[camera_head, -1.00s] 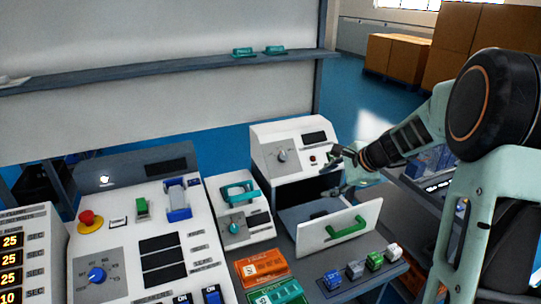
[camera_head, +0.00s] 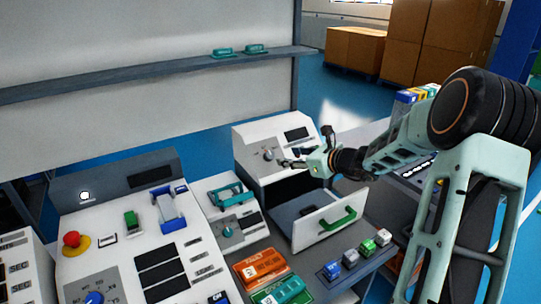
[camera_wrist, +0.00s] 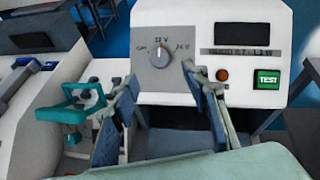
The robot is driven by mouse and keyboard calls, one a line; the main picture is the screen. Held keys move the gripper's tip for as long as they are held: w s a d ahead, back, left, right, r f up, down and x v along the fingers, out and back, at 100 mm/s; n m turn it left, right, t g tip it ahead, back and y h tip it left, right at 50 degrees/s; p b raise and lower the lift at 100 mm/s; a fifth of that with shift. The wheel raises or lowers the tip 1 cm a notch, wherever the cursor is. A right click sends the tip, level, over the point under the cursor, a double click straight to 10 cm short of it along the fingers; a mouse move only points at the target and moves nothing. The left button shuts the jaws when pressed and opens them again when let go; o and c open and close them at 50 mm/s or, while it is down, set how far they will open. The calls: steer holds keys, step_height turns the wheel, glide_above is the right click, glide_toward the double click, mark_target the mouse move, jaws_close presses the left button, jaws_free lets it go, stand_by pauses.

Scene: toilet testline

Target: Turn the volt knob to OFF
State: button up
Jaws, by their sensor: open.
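The volt knob (camera_head: 268,155) is a grey dial on the front of a white tester box (camera_head: 245,135). In the wrist view the knob (camera_wrist: 159,56) sits on a grey square plate with small labels, 12 V at the top and 24 V at the upper right. Its pale pointer mark appears to point up, toward 12 V. My gripper (camera_head: 288,163) is in front of the panel, just right of the knob in the head view. In the wrist view my gripper (camera_wrist: 160,74) is open and empty, its blue-grey fingers on either side below the knob, apart from it.
An orange-red button (camera_wrist: 222,75) and a green TEST button (camera_wrist: 267,79) are right of the knob. Below the box an open drawer (camera_head: 320,230) with a green handle juts out. A teal-handled device (camera_head: 230,195) stands to the left.

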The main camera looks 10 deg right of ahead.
mark_target(271, 155)
steer(key=p+x, duration=0.1)
steer(key=x, duration=0.8)
steer(key=shift+w+a+f, duration=0.1)
steer(key=shift+w, duration=0.05)
jaws_close()
steer(key=shift+n, duration=0.3)
steer(key=n+g, duration=0.1)
steer(key=n, duration=0.2)
steer(key=n+g+y, duration=0.1)
steer(key=n, duration=0.2)
steer(key=shift+w+g, duration=0.15)
steer(key=shift+g, duration=0.15)
steer(key=n+g, duration=0.1)
steer(key=n, duration=0.2)
steer(key=n+g, duration=0.1)
steer(key=n, duration=0.2)
steer(key=shift+r+y, duration=0.2)
steer(key=shift+y, duration=0.1)
steer(key=shift+n+g, duration=0.3)
steer(key=shift+n, duration=0.1)
